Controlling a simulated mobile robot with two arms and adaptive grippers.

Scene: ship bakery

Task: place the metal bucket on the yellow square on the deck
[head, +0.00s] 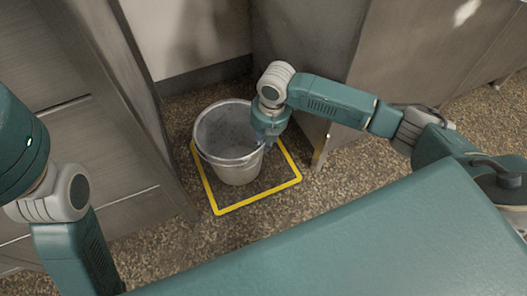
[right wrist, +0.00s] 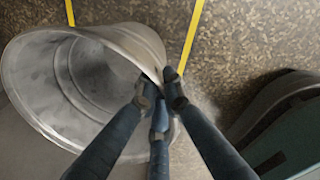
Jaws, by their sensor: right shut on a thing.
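The metal bucket (head: 236,168) is grey, open at the top and empty. In the head view it appears over the yellow square (head: 257,201), a yellow outline on the speckled deck. Whether its base touches the deck is hard to tell. My right gripper (head: 268,138) is at the bucket's right rim. In the right wrist view the fingers (right wrist: 160,95) are shut on the rim of the bucket (right wrist: 45,75), and yellow lines (right wrist: 193,35) show beyond it. The left arm shows at the left of the head view, but its gripper is out of view.
A grey cabinet (head: 85,130) stands close on the left and another cabinet (head: 310,45) on the right behind the bucket. A pale wall (head: 190,30) closes the back. The speckled deck (head: 350,180) is clear to the right of the square.

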